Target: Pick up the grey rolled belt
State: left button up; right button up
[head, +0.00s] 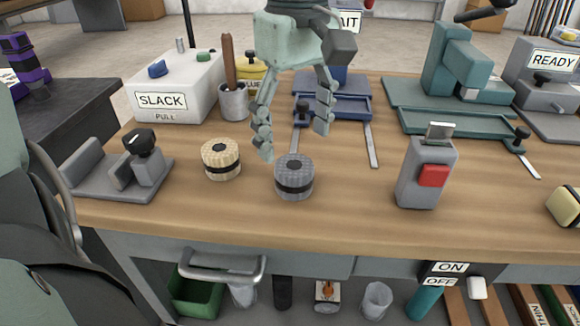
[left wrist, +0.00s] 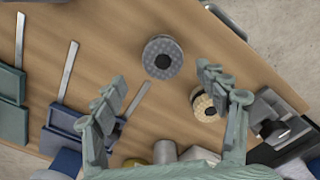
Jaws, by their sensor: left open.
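The grey rolled belt (head: 294,177), a short patterned roll with a dark band and dark centre, stands on the wooden workbench near its front edge. It also shows in the left wrist view (left wrist: 162,58), beyond the fingertips and between their lines. My left gripper (head: 294,143) is open and empty, its fingers pointing down, above and behind the grey roll in the head view. The fingers also show in the left wrist view (left wrist: 160,90), spread wide and apart from the roll. My right gripper is not in view.
A cream rolled belt (head: 221,160) stands left of the grey one. A grey clamp (head: 130,170) is further left, a grey device with a red button (head: 428,175) to the right. A white SLACK box (head: 175,90) and tool cup (head: 233,103) stand behind. Bare wood lies right of the roll.

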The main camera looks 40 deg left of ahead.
aim_at(294, 165)
pick_arm(q)
jog(key=f, duration=0.5)
jog(key=shift+s+d+f, duration=0.15)
jog(key=shift+s+f, duration=0.2)
jog(key=shift+f, duration=0.4)
jog(key=c, duration=1.3)
jog(key=shift+r, duration=0.2)
